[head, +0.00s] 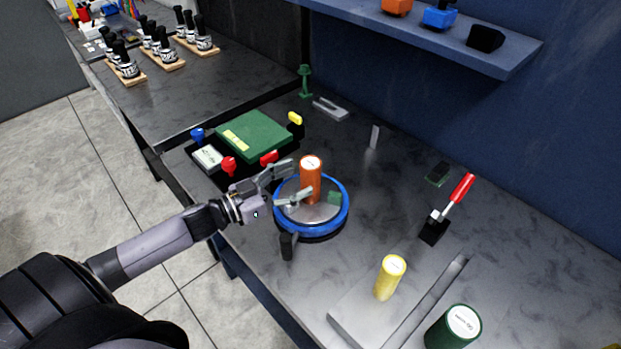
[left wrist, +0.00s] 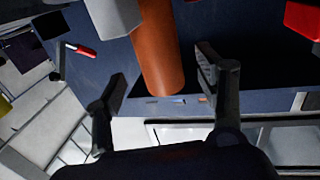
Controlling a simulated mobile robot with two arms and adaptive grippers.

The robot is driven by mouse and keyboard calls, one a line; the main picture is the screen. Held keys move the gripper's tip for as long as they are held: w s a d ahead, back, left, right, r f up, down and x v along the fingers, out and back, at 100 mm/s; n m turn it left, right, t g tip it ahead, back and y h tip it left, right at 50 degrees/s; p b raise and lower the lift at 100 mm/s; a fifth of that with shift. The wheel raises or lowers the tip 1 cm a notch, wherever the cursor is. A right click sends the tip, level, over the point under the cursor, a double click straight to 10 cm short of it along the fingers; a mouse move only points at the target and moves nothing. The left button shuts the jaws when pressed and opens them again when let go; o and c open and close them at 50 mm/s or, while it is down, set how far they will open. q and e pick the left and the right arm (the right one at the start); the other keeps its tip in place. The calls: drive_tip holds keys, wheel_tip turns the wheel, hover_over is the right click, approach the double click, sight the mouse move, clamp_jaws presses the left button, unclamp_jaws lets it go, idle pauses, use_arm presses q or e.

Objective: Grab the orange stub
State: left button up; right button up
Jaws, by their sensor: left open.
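The orange stub (head: 309,182) is an upright cylinder with a pale top. It stands on the round plate of the blue-rimmed positioner (head: 345,217). My left gripper (head: 291,182) is open, with its fingers beside the stub in the head view; one finger passes low in front of it. In the left wrist view the stub (left wrist: 160,55) reaches down between the two spread fingers of my left gripper (left wrist: 160,85), with gaps to both sides. I cannot tell whether either finger touches it. My right gripper is not in view.
A green block (head: 334,197) sits on the plate. A dark upright piece (head: 288,245) stands at the positioner's front. A green box (head: 255,134) with red and blue knobs lies behind left. A yellow cylinder (head: 390,277) and a green cylinder (head: 454,328) stand front right.

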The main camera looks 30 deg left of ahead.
sight(301, 176)
use_arm(q)
drive_tip(key=p+x, duration=0.1)
drive_tip(key=x, duration=0.3)
drive_tip(key=shift+w+r+p, duration=0.15)
drive_tip(key=shift+p, duration=0.2)
drive_tip(key=shift+w+d, duration=0.25)
drive_tip(key=shift+w, duration=0.05)
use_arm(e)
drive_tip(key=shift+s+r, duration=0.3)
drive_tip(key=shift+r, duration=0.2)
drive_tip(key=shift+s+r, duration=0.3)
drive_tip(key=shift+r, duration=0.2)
use_arm(q)
drive_tip(key=shift+s, duration=0.1)
drive_tip(key=c, duration=0.7)
clamp_jaws()
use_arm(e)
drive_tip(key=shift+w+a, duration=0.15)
